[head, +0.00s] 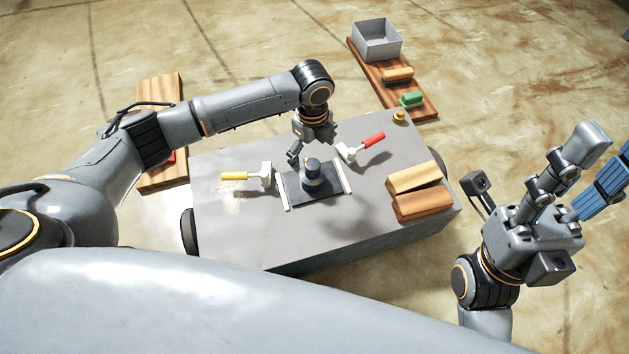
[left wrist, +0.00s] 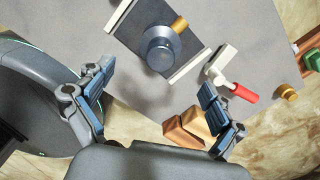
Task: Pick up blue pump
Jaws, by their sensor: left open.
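The blue pump (head: 312,178), a dark blue-grey stepped cylinder, stands upright on a dark plate (head: 292,190) with pale side rails, on the grey table. In the left wrist view the pump (left wrist: 160,50) shows from above, with an orange-brown piece at its edge. My left gripper (head: 308,148) is above and just behind the pump in the head view; its fingers are partly hidden there. In the left wrist view my left gripper (left wrist: 155,105) is open and empty, with the pump beyond the fingertips. My right gripper (head: 592,165) is open and empty, off the table at right.
A yellow-handled tool (head: 236,176) and a red-handled tool (head: 372,141) flank the plate. Wooden blocks (head: 420,203) lie at the table's right, with a small brass knob (head: 399,117) behind. A board (head: 420,112) beyond carries a grey bin (head: 376,42) and a green piece (head: 411,100).

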